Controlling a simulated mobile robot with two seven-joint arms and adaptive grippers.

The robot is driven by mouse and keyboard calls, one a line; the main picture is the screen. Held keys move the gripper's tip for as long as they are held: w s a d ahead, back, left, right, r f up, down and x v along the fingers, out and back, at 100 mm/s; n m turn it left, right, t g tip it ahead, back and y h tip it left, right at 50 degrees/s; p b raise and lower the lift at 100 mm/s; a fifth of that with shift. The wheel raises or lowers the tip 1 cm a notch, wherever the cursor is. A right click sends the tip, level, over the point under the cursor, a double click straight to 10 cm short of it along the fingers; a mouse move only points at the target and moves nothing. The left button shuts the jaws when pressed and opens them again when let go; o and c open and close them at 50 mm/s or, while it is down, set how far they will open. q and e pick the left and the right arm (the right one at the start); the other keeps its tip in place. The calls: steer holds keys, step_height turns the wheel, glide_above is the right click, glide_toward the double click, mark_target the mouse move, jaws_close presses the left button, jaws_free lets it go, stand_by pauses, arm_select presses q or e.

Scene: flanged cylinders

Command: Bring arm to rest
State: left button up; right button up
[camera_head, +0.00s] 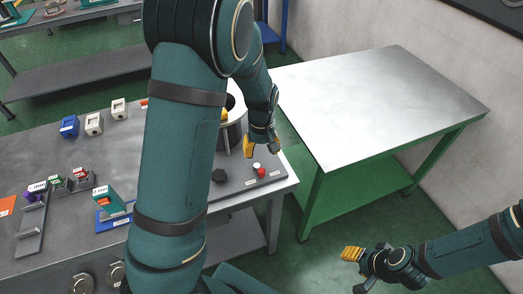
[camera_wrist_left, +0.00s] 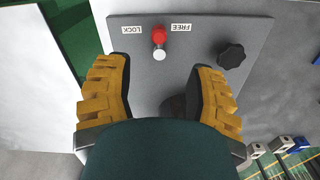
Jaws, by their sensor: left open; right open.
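My left arm reaches across the middle of the head view. Its gripper (camera_head: 262,147) is over the right end of the grey workbench, above a grey plate. In the left wrist view my left gripper (camera_wrist_left: 165,85) is open, with yellow ribbed fingers and nothing between them that it grips. A red-topped pin (camera_wrist_left: 159,38) stands on the grey plate (camera_wrist_left: 195,40) between labels LOCK and FREE. A black knob (camera_wrist_left: 231,55) sits beside it. My right gripper (camera_head: 362,268) is open and empty at the lower right, over the green floor.
The grey workbench (camera_head: 50,150) holds blue and white blocks (camera_head: 94,124), labelled pieces and a blue stand (camera_head: 112,218). An empty metal-topped green table (camera_head: 375,100) stands to the right. A round grey fixture is partly hidden behind my left arm. Green floor is free between the tables.

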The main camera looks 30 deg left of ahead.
arm_select(q)
steer(key=s+d+f+m+h+b, duration=0.1)
steer(key=s+d+f+m+b, duration=0.1)
steer(key=s+d+f, duration=0.2)
steer(key=s+d+f+m+t+h+b, duration=0.1)
steer(key=s+d+f, duration=0.4)
steer(key=f, duration=0.6)
steer(key=s+d+f+m+t+h+b, duration=0.1)
steer(key=s+d+f+m+h+b, duration=0.1)
steer(key=f, duration=0.6)
steer(key=s+d+m+b, duration=0.1)
steer(key=s+d+b, duration=0.1)
steer(key=d+b, duration=0.1)
steer(key=shift+s+d, duration=0.2)
steer(key=shift+d, duration=0.65)
